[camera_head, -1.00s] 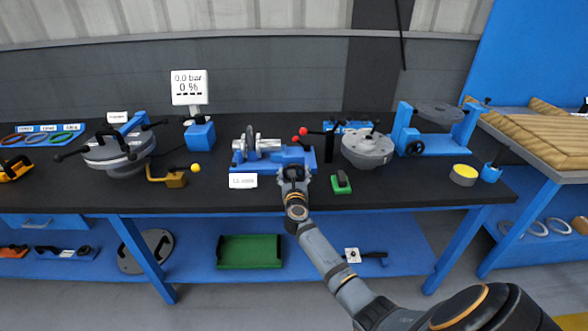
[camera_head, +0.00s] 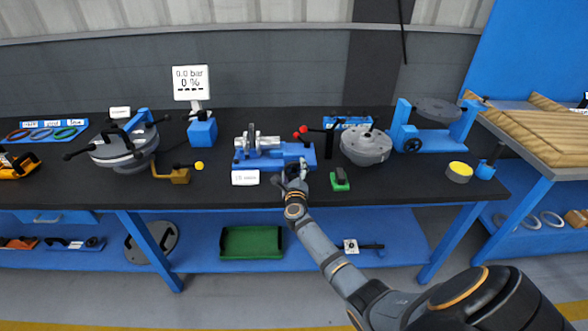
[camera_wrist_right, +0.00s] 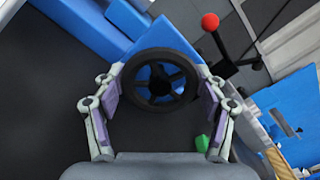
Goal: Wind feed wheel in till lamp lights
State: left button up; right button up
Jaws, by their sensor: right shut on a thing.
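The feed wheel (camera_wrist_right: 160,84) is a black spoked handwheel at the end of a blue machine (camera_wrist_right: 170,38), seen nearly face-on in the right wrist view. My right gripper (camera_wrist_right: 160,92) has its two pads at the left and right of the rim and is shut on it. In the head view my right gripper (camera_head: 292,177) is at the front of the blue machine (camera_head: 285,155), and the wheel is mostly hidden by it there. I cannot make out a lit lamp. My left gripper is not in view.
A red-knobbed lever (camera_wrist_right: 210,22) stands close to the right of the wheel. A green block (camera_head: 340,181) is right of my gripper, and a white label (camera_head: 245,177) left. A display (camera_head: 189,82) reads 0.0 bar and 0 %. A grey round housing (camera_head: 366,148) stands further right.

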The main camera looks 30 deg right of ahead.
dwell(0.5)
jog(key=o, duration=1.2)
jog(key=shift+s+a+f, duration=0.1)
jog(key=shift+s+a, duration=0.15)
jog(key=shift+s, duration=0.1)
jog(key=v, duration=1.1)
jog(key=shift+s, duration=0.15)
